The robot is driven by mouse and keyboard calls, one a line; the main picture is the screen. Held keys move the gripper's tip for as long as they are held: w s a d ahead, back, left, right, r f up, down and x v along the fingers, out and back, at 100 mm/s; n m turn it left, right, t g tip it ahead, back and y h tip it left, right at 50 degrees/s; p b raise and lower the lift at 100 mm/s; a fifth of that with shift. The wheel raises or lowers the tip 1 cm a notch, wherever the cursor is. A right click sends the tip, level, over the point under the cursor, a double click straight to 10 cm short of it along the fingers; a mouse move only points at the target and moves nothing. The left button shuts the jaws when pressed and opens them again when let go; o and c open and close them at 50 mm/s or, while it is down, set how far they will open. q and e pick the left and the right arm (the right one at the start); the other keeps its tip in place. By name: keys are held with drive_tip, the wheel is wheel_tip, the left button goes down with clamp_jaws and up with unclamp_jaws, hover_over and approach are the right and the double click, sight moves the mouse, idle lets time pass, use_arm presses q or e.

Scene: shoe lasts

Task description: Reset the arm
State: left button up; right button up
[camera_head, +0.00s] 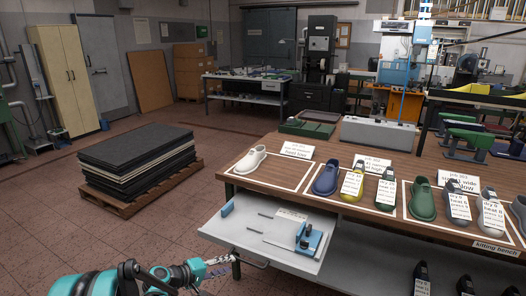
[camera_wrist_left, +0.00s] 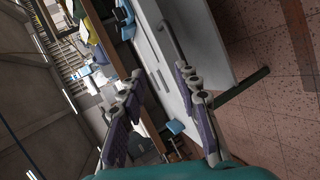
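My left arm comes in from the bottom left of the head view, and its gripper (camera_head: 219,266) is in front of the pulled-out grey drawer, near its left front corner. In the left wrist view the two fingers of the left gripper (camera_wrist_left: 160,82) stand well apart with nothing held between them. The grey drawer (camera_wrist_left: 158,40) shows beyond the fingers, along with its bar handle (camera_wrist_left: 168,35). My right gripper is in neither view.
The brown bench (camera_head: 300,207) holds a white shoe last (camera_head: 250,160), a blue one (camera_head: 326,179) and several others with labels. The open drawer (camera_head: 235,233) holds a blue device (camera_head: 309,239). A pallet (camera_head: 128,199) with dark sheets stands left; floor (camera_head: 40,230) beside it is clear.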

use_arm(q)
drive_tip(key=s+r+m+g+y, duration=0.1)
drive_tip(key=s+r+m+y, duration=0.15)
drive_tip(key=s+r, duration=0.4)
drive_tip(key=s+r+m+g+y, duration=0.1)
drive_tip(key=s+r+y, duration=0.2)
drive_tip(key=s, duration=0.6)
drive_tip(key=s+a+m+y, duration=0.4)
drive_tip(key=s, duration=1.1)
drive_tip(key=shift+s+f, duration=0.2)
drive_tip(key=shift+s, duration=0.05)
drive_tip(key=shift+a, duration=0.1)
idle(0.6)
